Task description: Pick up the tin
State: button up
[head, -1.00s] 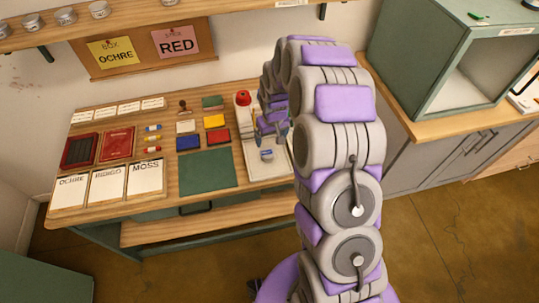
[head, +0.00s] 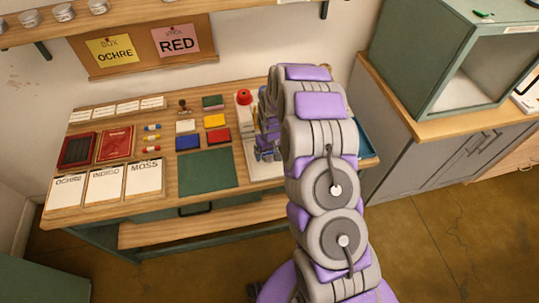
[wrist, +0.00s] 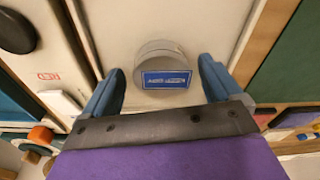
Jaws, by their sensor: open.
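The tin is a small round grey can with a blue label (wrist: 163,62). In the wrist view it lies between the two blue fingers of my gripper (wrist: 160,66). The fingers are apart, with a gap showing on each side of the tin. In the head view my gripper (head: 267,146) is low over the pale tray (head: 252,164) at the right part of the table. There the gripper and arm mostly hide the tin.
A red-topped object (head: 244,97) stands behind my gripper. A green mat (head: 207,169), coloured blocks and label cards lie to the left. A green open cabinet (head: 425,60) stands at the right.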

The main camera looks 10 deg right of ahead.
jog(key=shift+a+r, duration=0.1)
jog(key=shift+a, duration=0.25)
jog(key=shift+c, duration=1.3)
jog(key=shift+d, duration=0.4)
jog(key=c, duration=0.6)
jog(key=shift+a, duration=0.1)
jog(key=c, duration=0.4)
jog(key=shift+a, duration=0.1)
jog(key=shift+r, duration=0.1)
